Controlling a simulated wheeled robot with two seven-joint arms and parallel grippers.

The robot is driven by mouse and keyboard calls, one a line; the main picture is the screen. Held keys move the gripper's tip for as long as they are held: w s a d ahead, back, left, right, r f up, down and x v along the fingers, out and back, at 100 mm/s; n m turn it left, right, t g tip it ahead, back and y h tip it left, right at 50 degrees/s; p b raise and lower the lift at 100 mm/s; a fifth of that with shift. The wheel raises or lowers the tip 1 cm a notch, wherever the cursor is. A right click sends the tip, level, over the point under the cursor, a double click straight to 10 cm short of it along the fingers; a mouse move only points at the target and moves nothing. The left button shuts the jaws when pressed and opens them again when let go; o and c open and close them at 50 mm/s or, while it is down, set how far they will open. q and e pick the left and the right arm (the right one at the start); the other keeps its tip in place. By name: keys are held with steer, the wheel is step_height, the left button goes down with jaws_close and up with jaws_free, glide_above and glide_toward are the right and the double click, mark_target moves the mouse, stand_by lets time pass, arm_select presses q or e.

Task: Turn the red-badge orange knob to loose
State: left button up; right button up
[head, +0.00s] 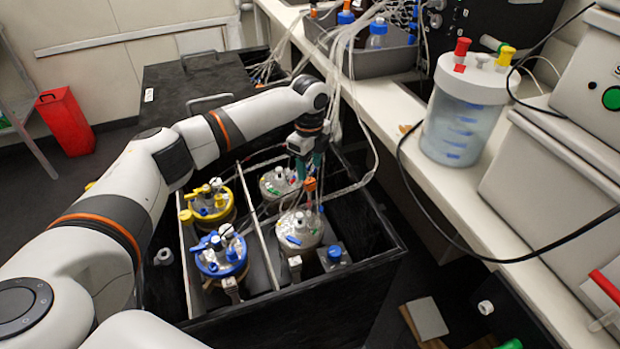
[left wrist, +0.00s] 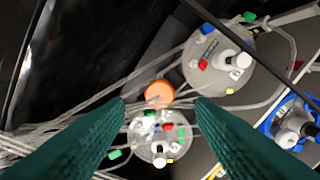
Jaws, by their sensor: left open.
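The orange knob (head: 310,184) stands up among the vessels in the black box, near the grey-lidded front vessel (head: 298,231). My left gripper (head: 308,168) points down just above the knob, with its green fingers apart. In the left wrist view the orange knob (left wrist: 159,94) shows round from above, between and slightly beyond the two green fingertips (left wrist: 160,108). No contact is visible there. Red marks show on the grey lids nearby, but I cannot make out a badge on the knob itself. My right gripper is not in view.
A yellow-lidded vessel (head: 211,201), a blue-lidded vessel (head: 221,253) and a grey-lidded rear vessel (head: 279,182) stand close by. Clear tubes (head: 352,125) loop beside the gripper. The bench (head: 450,195) to the right holds a large clear jar (head: 466,110).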

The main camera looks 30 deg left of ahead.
mark_target(310, 181)
arm_select(q)
step_height(310, 181, down, 4)
steer(key=shift+f, duration=0.6)
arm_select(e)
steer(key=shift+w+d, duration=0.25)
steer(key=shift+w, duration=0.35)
